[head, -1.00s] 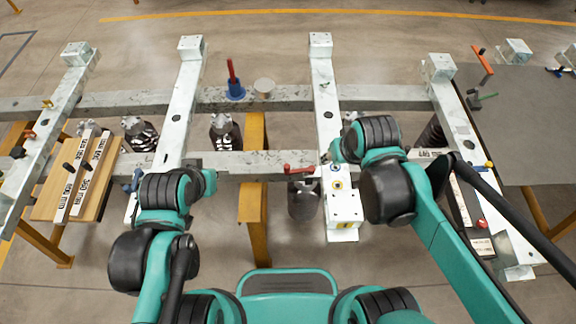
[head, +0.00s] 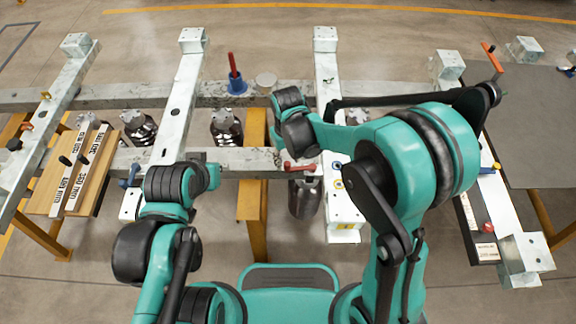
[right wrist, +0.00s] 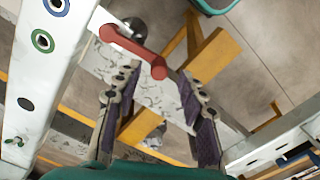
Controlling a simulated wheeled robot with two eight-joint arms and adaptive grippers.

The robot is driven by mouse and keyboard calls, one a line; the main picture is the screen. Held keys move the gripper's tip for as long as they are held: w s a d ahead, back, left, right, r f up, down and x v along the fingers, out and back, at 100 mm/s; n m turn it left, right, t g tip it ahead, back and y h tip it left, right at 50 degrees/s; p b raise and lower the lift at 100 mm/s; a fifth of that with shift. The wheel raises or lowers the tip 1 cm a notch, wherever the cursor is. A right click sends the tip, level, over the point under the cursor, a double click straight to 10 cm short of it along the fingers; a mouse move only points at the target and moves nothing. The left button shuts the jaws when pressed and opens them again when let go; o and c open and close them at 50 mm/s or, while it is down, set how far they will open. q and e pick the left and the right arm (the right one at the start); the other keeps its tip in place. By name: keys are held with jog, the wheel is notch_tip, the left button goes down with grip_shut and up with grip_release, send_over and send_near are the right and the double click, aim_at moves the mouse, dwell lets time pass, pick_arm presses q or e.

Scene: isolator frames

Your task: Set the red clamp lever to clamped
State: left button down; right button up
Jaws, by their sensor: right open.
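The red clamp lever (head: 299,167) lies roughly level beside the white box-like fixture on the centre-right beam. In the right wrist view the red lever (right wrist: 132,50) runs from a pivot on the pale beam to a rounded end. My right gripper (right wrist: 153,84) is open and empty, its two dark-padded fingers pointing toward the lever. The lever's rounded end shows between the fingertips; I cannot tell the distance between them.
A blue-based red upright handle (head: 234,78) stands on the rear rail. An orange-red lever (head: 492,57) is at the far right beam. A yellow-brown post (head: 254,205) stands left of the lever. A wooden board (head: 47,198) with labelled bars is at left.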

aim_at(288, 164)
jog(key=shift+f+b, duration=0.55)
jog(key=shift+f, duration=1.45)
pick_arm(q)
jog(key=shift+f, duration=0.8)
pick_arm(e)
grip_shut()
